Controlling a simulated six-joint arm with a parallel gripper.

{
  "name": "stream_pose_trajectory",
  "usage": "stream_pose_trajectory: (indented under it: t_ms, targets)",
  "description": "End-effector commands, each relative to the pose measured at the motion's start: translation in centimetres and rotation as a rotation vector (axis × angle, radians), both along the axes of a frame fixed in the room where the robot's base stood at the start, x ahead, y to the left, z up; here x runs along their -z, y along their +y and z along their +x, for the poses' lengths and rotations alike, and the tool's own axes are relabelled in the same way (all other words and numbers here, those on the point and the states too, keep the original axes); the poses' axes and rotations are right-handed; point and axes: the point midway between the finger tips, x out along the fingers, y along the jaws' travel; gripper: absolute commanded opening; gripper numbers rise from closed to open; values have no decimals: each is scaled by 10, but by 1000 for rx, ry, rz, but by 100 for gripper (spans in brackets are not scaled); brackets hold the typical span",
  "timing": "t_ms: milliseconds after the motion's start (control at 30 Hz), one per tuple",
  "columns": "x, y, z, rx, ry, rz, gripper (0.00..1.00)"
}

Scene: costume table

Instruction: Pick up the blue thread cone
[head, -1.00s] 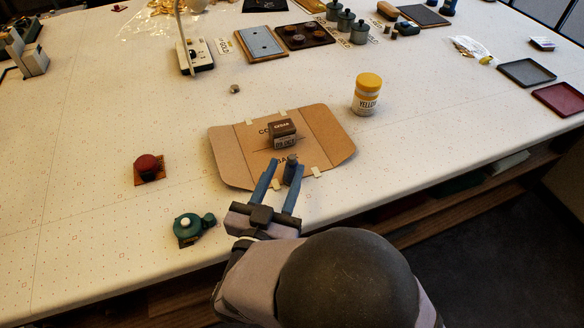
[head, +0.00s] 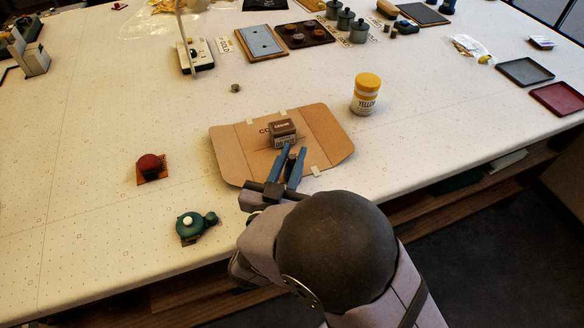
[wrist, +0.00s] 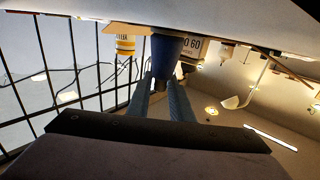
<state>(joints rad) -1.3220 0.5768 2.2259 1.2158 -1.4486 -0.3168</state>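The blue thread cone (wrist: 167,56) shows large in the wrist view, which is upside down, with its narrow end toward my gripper. In the head view it is a small dark shape between my fingers, mostly hidden by them. My gripper (head: 293,152) is low over the near edge of the cardboard sheet, its two blue fingers on either side of the cone. In the wrist view my gripper (wrist: 160,82) has a fingertip at each side of the cone's narrow end. I cannot tell whether the fingers press on it.
A small brown labelled box (head: 283,131) stands just beyond the fingers on the cardboard sheet (head: 232,155). A yellow-lidded jar (head: 366,95) stands to the right. A red pincushion-like dome (head: 150,165) and a green object (head: 190,225) lie left. The table's middle left is clear.

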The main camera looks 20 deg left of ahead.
Motion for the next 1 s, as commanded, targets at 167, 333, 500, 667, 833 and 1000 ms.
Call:
stream_pose_trajectory:
  t_ms: [167, 333, 500, 667, 833, 1000]
  targets:
    - [0, 0, 0, 0, 0, 0, 0]
    - [0, 0, 0, 0, 0, 0, 0]
    - [-5, 0, 0, 0, -1, 1, 0]
    - [-20, 0, 0, 0, 0, 5, 0]
    - [-45, 0, 0, 0, -1, 7, 0]
    - [-71, 0, 0, 0, -1, 6, 0]
